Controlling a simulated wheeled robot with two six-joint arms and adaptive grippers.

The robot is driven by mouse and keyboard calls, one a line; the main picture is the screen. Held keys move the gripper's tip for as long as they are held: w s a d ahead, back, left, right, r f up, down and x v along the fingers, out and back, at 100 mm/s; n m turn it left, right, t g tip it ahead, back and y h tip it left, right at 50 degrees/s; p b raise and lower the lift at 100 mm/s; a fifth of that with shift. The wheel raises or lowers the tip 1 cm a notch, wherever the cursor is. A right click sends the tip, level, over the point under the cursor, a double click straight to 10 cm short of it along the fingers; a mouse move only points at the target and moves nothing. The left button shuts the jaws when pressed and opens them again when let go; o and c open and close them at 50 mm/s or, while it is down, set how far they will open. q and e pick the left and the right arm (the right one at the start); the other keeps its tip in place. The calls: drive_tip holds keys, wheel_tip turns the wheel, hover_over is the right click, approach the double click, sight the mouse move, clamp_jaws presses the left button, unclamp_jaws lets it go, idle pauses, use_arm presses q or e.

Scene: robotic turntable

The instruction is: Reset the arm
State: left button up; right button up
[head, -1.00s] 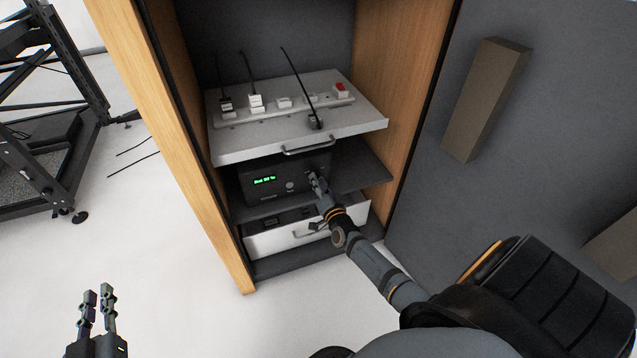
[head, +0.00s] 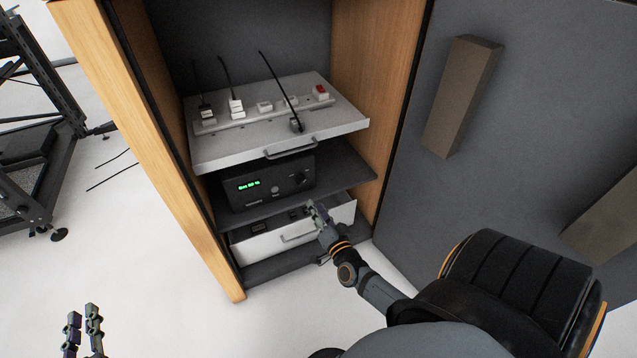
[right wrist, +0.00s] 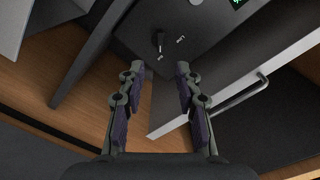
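The black control box (head: 268,184) sits on the middle shelf of the cabinet, with a lit green display and a dark knob (head: 300,178) at its right. My right gripper (head: 316,210) is in front of the cabinet, below and apart from the knob, near the lower drawer. In the right wrist view its fingers (right wrist: 159,72) are spread with nothing between them; the knob (right wrist: 158,41) shows beyond the fingertips. My left gripper (head: 83,318) is at the bottom left of the head view, its fingers apart and empty over the floor.
A pulled-out upper shelf (head: 220,150) carries a power strip (head: 255,113) with plugs and cables. The white lower drawer (head: 262,243) is partly open. The cabinet's open door (head: 400,190) stands at the right. A dark metal frame (head: 40,130) stands at the left. White floor between is clear.

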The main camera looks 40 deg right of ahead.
drive_tip(key=shift+s+a, duration=0.1)
drive_tip(key=shift+s, duration=0.3)
